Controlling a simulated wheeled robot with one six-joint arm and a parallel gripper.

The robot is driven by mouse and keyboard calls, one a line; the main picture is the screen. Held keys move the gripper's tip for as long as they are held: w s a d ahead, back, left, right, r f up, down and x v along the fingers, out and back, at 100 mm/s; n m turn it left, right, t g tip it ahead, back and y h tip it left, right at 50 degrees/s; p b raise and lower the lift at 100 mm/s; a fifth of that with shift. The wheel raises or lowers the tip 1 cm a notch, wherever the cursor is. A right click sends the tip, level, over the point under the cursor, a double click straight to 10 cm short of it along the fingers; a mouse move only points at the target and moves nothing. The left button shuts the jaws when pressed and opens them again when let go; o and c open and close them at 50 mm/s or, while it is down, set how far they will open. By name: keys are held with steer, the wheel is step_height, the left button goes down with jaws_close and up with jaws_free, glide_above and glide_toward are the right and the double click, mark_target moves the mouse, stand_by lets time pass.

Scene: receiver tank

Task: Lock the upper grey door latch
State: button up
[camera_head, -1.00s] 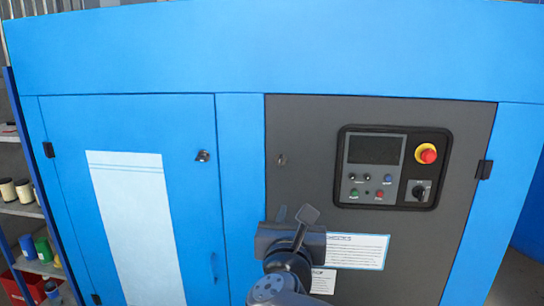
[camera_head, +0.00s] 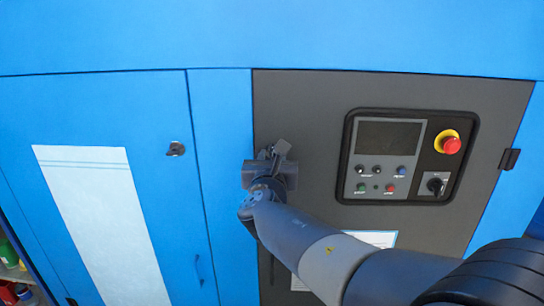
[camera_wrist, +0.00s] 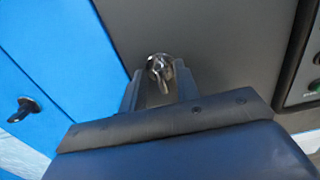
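The upper grey door latch (camera_wrist: 159,69) is a small silver lock with a tab hanging down, near the left edge of the grey door (camera_head: 310,100). It shows in the wrist view beyond my gripper (camera_wrist: 158,88), between the two fingers. The fingers stand apart, one on each side of the latch, with grey door visible between them. I cannot tell whether they touch it. In the head view my gripper (camera_head: 271,152) is in front of the grey door's left edge and hides the latch.
A control panel (camera_head: 406,155) with a red emergency stop (camera_head: 449,143) is to the right. The blue door (camera_head: 90,110) on the left has its own black latch (camera_head: 176,149), also in the wrist view (camera_wrist: 24,108). A white label (camera_head: 374,238) sits low on the grey door.

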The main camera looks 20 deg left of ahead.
steer(key=shift+c, duration=0.5)
jaws_close()
steer(key=shift+b, duration=0.35)
steer(key=m+b, duration=0.2)
steer(key=b, duration=0.1)
steer(key=shift+f+m, duration=0.25)
steer(key=shift+m, duration=0.15)
steer(key=m+b, duration=1.5)
steer(key=shift+d, duration=0.25)
